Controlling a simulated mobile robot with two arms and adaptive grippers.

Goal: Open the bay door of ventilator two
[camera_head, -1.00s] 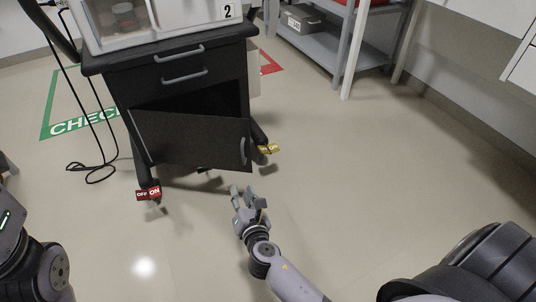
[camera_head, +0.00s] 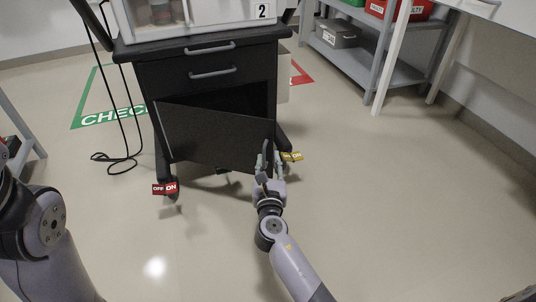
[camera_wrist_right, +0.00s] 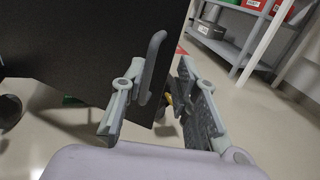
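Ventilator two, the white unit marked "2" (camera_head: 262,11), sits on a black cart. The cart's black bay door (camera_head: 212,135) stands ajar, with its handle side swung out and a dark gap above it. Its grey handle shows in the right wrist view (camera_wrist_right: 153,62), near the door's free edge. My right gripper (camera_head: 268,165) is at that handle. In the right wrist view, its two fingers (camera_wrist_right: 158,108) are apart, with the handle and door edge seen between them. I cannot tell whether they touch the handle. My left arm shows at the left, its gripper out of frame.
Two drawers (camera_head: 210,60) are above the door. A red OFF/ON tag (camera_head: 165,188) and a yellow tag (camera_head: 291,157) are at the casters. A cable (camera_head: 128,120) hangs to the floor at left. A grey shelf (camera_head: 365,60) stands at back right. Floor at right is clear.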

